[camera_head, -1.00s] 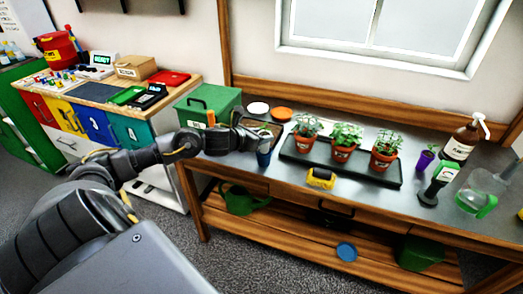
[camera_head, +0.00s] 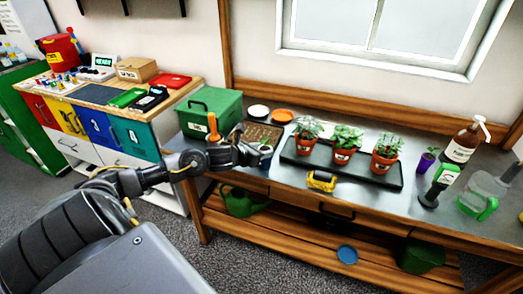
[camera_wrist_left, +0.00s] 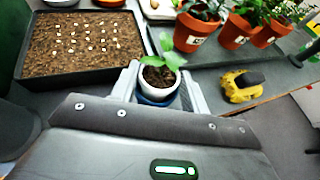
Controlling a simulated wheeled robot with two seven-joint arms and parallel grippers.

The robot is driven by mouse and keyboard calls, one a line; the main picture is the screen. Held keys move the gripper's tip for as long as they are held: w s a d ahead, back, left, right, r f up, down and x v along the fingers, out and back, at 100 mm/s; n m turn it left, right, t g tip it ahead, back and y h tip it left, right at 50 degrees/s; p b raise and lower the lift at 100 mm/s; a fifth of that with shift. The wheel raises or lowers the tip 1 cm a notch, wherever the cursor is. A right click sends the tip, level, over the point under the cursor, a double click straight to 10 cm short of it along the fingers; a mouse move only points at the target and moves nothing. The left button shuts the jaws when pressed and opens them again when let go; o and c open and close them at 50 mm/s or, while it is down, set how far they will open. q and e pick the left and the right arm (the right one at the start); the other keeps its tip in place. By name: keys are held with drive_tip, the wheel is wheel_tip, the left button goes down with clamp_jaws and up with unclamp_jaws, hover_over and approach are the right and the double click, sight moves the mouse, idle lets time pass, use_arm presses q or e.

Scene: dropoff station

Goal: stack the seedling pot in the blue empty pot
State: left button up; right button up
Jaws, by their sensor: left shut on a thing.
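The seedling pot (camera_wrist_left: 159,88) is a small pale pot with dark soil and a green seedling, between the two fingers of my left gripper (camera_wrist_left: 160,90), which is shut on it. The blue pot (camera_wrist_left: 157,101) shows as a blue rim directly under and around the pale pot's lower part; I cannot tell how deep the pale pot sits. In the head view my left gripper (camera_head: 255,153) is beside the seedling pot (camera_head: 266,149), near the bench's front edge, and the blue pot (camera_head: 265,163) shows just below. My right gripper is not in view.
A seed tray (camera_wrist_left: 75,75) with soil lies left of the pots. A black tray (camera_head: 345,172) with potted plants stands to the right, behind a yellow tool (camera_head: 321,180). A purple pot (camera_head: 427,160), spray bottle (camera_head: 463,142) and green box (camera_head: 209,113) are farther off.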

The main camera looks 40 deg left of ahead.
use_arm(q)
drive_tip(key=o, duration=0.6)
drive_tip(key=shift+f, duration=0.1)
drive_tip(key=o, duration=0.4)
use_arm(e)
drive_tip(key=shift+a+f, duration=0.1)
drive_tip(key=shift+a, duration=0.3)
use_arm(q)
drive_tip(key=shift+r+p, duration=0.25)
drive_tip(key=shift+p, duration=0.05)
drive_tip(key=v, duration=1.2)
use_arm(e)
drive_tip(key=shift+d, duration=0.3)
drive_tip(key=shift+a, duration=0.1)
